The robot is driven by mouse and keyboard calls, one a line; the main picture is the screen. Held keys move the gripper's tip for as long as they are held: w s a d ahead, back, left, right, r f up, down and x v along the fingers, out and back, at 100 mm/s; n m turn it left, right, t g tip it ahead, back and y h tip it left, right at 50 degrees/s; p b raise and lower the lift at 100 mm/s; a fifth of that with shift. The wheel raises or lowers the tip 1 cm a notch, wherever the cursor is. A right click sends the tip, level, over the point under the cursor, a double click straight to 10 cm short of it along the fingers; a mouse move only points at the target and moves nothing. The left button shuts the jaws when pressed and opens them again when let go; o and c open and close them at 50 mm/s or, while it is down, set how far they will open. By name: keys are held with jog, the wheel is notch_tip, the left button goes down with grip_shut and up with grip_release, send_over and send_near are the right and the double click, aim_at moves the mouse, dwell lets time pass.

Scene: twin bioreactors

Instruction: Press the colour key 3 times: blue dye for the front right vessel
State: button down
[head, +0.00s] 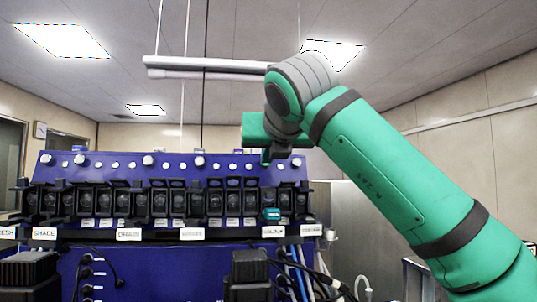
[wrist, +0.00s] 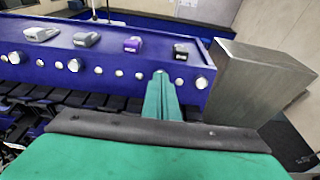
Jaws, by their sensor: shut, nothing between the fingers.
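My gripper (wrist: 160,80) is shut and empty in the wrist view. Its green fingers reach toward the blue panel's knobbed face; I cannot tell whether the tips touch it. In the head view my gripper (head: 266,157) hangs below the wrist, in front of the panel's upper right part. A teal piece (head: 271,213) sits in the row of black modules, above a white label (head: 273,231) that seems to read "COLOUR". I cannot tell for certain that it is the colour key. No front right vessel can be made out.
The blue panel (head: 120,172) carries round silver knobs, with a row of black modules (head: 140,202) below. Small blocks, one purple (wrist: 132,45), sit on its top. A grey metal box (wrist: 258,80) stands close at the right. Cables (head: 295,265) hang below the labels.

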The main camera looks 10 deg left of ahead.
jog(key=shift+w+a, duration=0.1)
jog(key=shift+w, duration=0.1)
jog(key=shift+w+a+f, duration=0.1)
jog(key=shift+w+f, duration=0.1)
jog(key=shift+w, duration=0.3)
jog(key=v, duration=0.3)
jog(key=shift+s, duration=0.1)
jog(key=shift+a, duration=0.1)
dwell(0.5)
jog(key=shift+v, duration=2.95)
